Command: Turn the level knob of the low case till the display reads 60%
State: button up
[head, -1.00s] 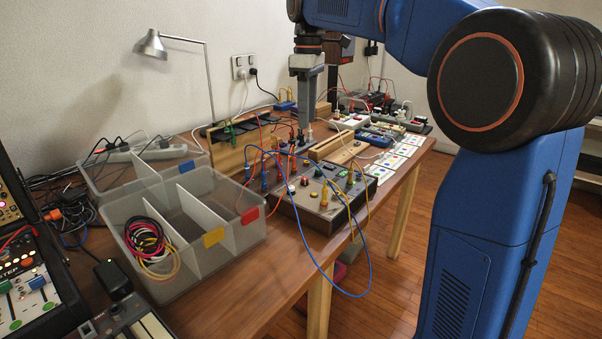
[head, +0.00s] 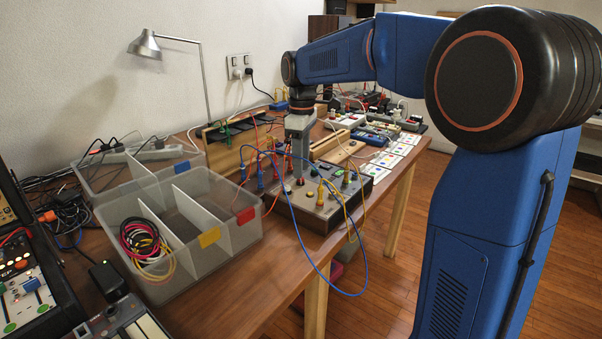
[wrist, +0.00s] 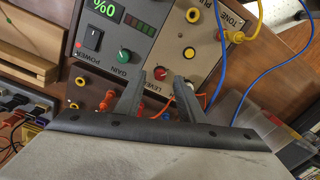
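The low case (head: 322,222) stands at the table's front edge. In the wrist view its panel (wrist: 208,42) appears turned round, and the green display (wrist: 104,9) seems to read 0%, partly cut by the frame's top edge. The red level knob (wrist: 160,73) lies near the LEVEL lettering. My gripper (wrist: 161,78) is open, pointing down at the panel, with one fingertip on either side of the red knob. Contact with the knob cannot be told. In the head view my gripper (head: 299,178) is over the case's left rear part, and the knob is hidden.
A green gain knob (wrist: 124,55), a power switch (wrist: 92,39) and a yellow button (wrist: 189,53) are on the panel. Blue (head: 318,269) and yellow cables loop off the case. A clear divided bin (head: 255,237) stands left; a wooden rack (head: 229,152) stands behind.

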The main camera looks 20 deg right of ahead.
aim_at(301, 181)
jog(key=shift+f, duration=1.45)
grip_shut()
jog(key=m, duration=0.6)
jog(key=shift+m, duration=0.4)
jog(key=m, duration=0.6)
jog(key=shift+a+m+t, duration=0.1)
jog(key=shift+m+t, duration=0.2)
